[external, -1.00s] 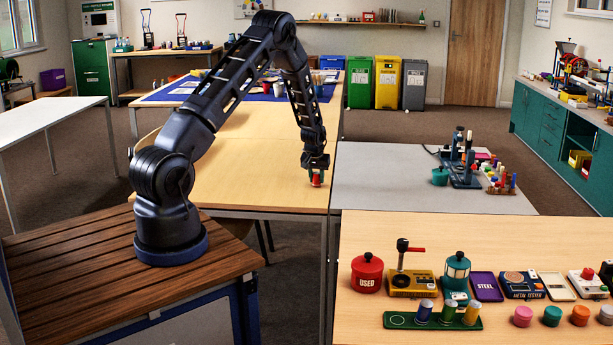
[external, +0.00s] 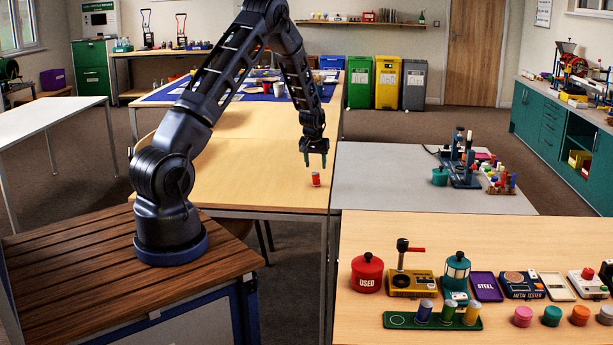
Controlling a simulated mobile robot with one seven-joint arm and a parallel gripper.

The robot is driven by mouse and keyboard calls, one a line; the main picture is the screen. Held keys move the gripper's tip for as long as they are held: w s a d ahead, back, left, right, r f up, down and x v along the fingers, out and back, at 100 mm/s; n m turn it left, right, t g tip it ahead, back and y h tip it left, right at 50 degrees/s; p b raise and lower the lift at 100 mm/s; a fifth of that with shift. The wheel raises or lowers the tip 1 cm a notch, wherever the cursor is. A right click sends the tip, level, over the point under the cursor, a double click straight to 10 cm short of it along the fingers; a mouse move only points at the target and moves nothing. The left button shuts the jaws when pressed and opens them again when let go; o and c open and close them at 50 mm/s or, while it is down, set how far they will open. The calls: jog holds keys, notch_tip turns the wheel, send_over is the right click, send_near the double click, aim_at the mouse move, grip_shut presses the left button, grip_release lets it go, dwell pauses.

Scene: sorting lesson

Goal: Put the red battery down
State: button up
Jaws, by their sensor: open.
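The red battery (external: 316,180) stands upright on the light wooden table (external: 250,172), near that table's right edge. It is a small red cylinder with a paler top. My gripper (external: 315,163) is above the battery, open, with its two fingers pointing down. The fingertips are clear of the battery and nothing is between them.
A grey table (external: 400,185) adjoins on the right, with a blue stand and small coloured pieces at its far side. The front right table (external: 450,240) holds a red USED pot (external: 367,273), a green tray (external: 400,320) with three cylinders, and testers. The wood around the battery is clear.

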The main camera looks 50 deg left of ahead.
jog(key=s+d+r+m, duration=0.1)
jog(key=s+d+r, duration=0.45)
jog(key=r, duration=0.55)
jog(key=s+d+r+m+t+h, duration=0.1)
jog(key=s+d+r, duration=0.5)
jog(key=r, duration=0.4)
jog(key=s+d+r+m, duration=0.1)
jog(key=s+d+r, duration=0.3)
jog(key=s+r, duration=0.55)
jog(key=s+d+r+m, duration=0.2)
jog(key=s+d, duration=0.3)
jog(key=s, duration=0.8)
jog(key=s+d+r+m+h, duration=0.1)
jog(key=s+d+r, duration=0.3)
jog(key=s, duration=1)
jog(key=shift+d+r+m+t, duration=0.4)
jog(key=shift+r+m, duration=0.2)
jog(key=shift+r, duration=0.2)
jog(key=shift+s, duration=0.1)
